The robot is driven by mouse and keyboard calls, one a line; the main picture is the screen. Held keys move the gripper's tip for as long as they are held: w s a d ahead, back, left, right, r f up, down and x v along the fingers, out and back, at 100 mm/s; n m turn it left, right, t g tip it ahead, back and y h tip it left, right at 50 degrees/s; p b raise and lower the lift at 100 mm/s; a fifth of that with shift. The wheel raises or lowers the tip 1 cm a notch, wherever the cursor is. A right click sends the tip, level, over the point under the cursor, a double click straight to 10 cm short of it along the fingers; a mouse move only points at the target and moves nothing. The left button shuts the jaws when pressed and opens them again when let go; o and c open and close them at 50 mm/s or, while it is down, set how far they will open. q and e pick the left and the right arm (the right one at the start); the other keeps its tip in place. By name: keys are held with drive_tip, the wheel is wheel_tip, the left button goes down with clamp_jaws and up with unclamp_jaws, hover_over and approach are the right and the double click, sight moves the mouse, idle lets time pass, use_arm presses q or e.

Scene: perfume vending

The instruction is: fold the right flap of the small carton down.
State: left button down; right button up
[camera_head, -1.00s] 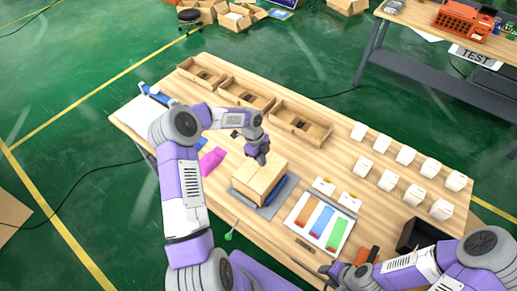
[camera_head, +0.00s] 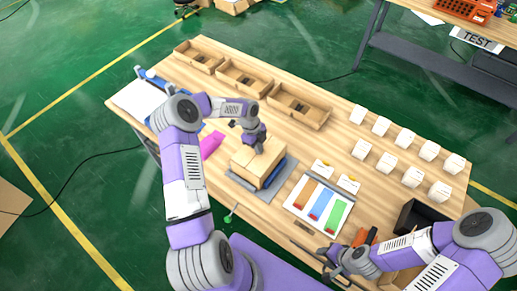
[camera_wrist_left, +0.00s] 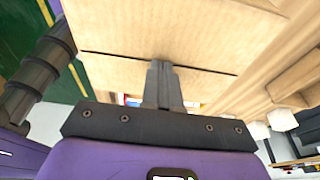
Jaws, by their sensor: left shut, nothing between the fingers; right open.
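The small brown carton (camera_head: 252,158) stands on a grey mat (camera_head: 240,184) near the table's front middle. Its top looks mostly covered by flaps in the head view, with a seam across it. My left gripper (camera_head: 258,148) is shut and empty, pointing down at the carton's top near its far edge. In the left wrist view, the shut fingers (camera_wrist_left: 162,66) lie against or just over the cardboard (camera_wrist_left: 185,30), at a dark seam between two panels; contact is unclear. My right gripper (camera_head: 335,268) is open and empty by the table's front edge, far from the carton.
A blue object (camera_head: 274,172) lies beside the carton's right side. A board with coloured strips (camera_head: 318,204) lies to the right, a magenta item (camera_head: 212,145) to the left. Open wooden trays (camera_head: 243,78) line the back; several white boxes (camera_head: 404,138) stand at right.

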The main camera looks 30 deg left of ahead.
use_arm(q)
drive_tip(key=shift+s+f, duration=0.3)
drive_tip(key=shift+f, duration=0.2)
drive_tip(key=shift+w+a+r+p, duration=0.15)
drive_tip(key=shift+r+p, duration=0.1)
drive_tip(key=shift+r, duration=0.15)
drive_tip(key=shift+w+a+r+p, duration=0.1)
drive_tip(key=shift+r+p, duration=0.1)
drive_tip(key=shift+r, duration=0.2)
wheel_tip(320, 180, up, 4)
drive_tip(key=shift+d+p, duration=0.15)
drive_tip(key=shift+p, duration=0.9)
drive_tip(key=a+b+v, duration=0.1)
drive_tip(key=v, duration=0.8)
drive_tip(key=shift+r, duration=0.2)
